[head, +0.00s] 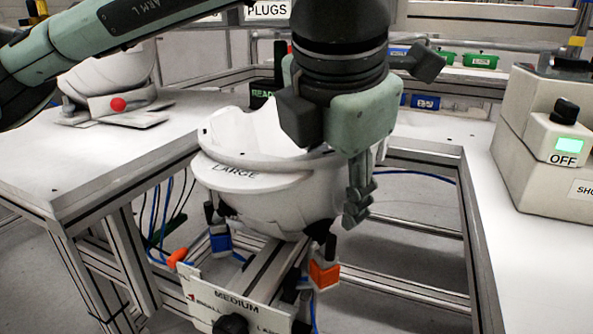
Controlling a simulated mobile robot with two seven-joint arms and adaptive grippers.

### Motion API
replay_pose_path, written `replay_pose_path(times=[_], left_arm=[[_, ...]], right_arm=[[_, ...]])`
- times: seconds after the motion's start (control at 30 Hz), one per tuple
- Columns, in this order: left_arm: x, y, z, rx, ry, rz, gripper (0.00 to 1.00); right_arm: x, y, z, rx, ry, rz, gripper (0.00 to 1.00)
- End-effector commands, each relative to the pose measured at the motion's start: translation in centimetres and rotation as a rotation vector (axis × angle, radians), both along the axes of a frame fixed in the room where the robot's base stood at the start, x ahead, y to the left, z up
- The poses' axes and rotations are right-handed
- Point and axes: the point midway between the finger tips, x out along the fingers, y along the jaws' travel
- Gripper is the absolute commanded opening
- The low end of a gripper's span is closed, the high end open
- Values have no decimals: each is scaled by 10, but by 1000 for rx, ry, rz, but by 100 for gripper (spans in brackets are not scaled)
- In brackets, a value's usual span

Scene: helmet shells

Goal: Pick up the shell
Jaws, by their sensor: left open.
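A white helmet shell (265,197) marked LARGE sits open side up in a fixture in the middle of the head view. The fixture (240,300) carries a MEDIUM label and has a blue clamp and an orange clamp beside the shell's lower part. My left gripper (358,205) comes down from above at the shell's right side. Its fingers are open and overlap the shell's right rim in the picture. I cannot tell whether they touch it. The wrist and gripper body hide part of the shell's back right rim. My right gripper is not in view.
Another white shell (108,72) stands on the left table (90,155), near a red knob. A beige box (550,140) with a green-lit OFF switch stands on the right table. Metal frame rails surround the fixture. Green and blue bins line the back.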

Motion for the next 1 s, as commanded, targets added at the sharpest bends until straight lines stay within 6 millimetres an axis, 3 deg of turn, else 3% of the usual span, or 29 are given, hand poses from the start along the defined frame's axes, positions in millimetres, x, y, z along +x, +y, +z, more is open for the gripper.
replay_pose_path(times=[0.13,0.37,0.7,1.0], left_arm=[[5,0,-13,0,0,0,43],[6,-1,-14,-1,-1,0,43],[6,-1,-14,-1,-1,0,2],[6,-1,-12,-2,-3,1,0]], right_arm=[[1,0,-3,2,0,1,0],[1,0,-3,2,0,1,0],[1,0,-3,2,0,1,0],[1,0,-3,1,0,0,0]])
